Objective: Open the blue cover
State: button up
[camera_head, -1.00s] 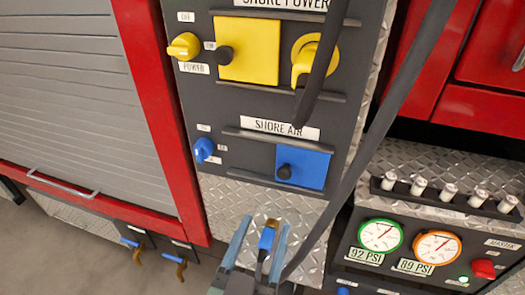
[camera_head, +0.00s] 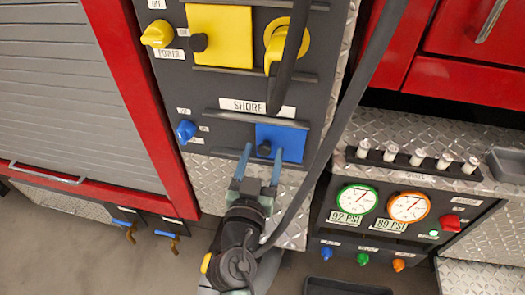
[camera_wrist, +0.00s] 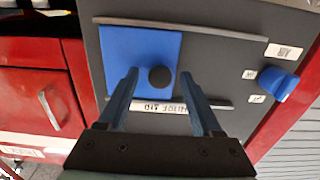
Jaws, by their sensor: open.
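The blue cover (camera_head: 290,143) is a flat square panel under the SHORE AIR label, between two dark rails. It covers the right part of the shore air section. A round black knob (camera_head: 264,148) sticks out near its left edge. In the wrist view the blue cover (camera_wrist: 120,62) fills the upper left, and its black knob (camera_wrist: 160,78) lies ahead between my fingers. My gripper (camera_head: 262,160) is open and empty, with its fingertips on either side of the knob and pointing at the panel. In the wrist view my gripper (camera_wrist: 158,80) shows no visible contact with the knob.
A blue rotary switch (camera_head: 186,131) is left of the cover. A yellow cover (camera_head: 228,38) and yellow socket are above. A black cable (camera_head: 335,125) hangs just right of the cover. Gauges (camera_head: 357,199) sit on a panel at lower right.

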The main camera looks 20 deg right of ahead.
jog(key=shift+w+d, duration=0.1)
jog(key=shift+w, duration=0.05)
jog(key=shift+c, duration=0.4)
grip_shut()
dwell(1.0)
